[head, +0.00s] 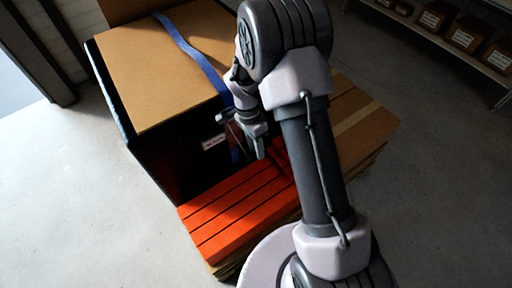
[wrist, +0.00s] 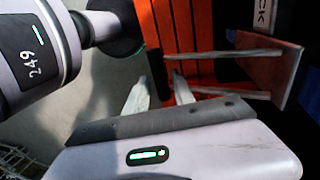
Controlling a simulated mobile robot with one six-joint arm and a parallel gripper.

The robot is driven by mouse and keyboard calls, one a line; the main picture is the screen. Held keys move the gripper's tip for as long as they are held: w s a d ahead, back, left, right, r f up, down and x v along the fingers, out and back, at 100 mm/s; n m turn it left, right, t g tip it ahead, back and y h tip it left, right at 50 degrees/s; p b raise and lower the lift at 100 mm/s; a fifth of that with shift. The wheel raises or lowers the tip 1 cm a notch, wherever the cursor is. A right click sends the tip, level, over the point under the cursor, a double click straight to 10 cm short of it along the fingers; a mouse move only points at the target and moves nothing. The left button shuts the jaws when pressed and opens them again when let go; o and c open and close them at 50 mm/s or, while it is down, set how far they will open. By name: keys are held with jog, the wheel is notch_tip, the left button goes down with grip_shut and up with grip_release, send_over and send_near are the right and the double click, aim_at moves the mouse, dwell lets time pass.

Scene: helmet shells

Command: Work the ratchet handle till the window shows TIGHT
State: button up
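The ratchet handle (wrist: 240,53) shows in the wrist view as two thin metal bars joined to a reddish-brown plate (wrist: 287,76). In the head view my gripper (head: 249,153) is beside the dark side of the strapped box, near a small white label (head: 214,142) too small to read.
A large box (head: 160,75) with a tan top and a blue strap (head: 190,50) stands by an orange slatted pallet (head: 240,210). A shelf (head: 450,45) with small boxes is at top right. The left floor is clear.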

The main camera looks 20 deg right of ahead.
grip_shut()
dwell(1.2)
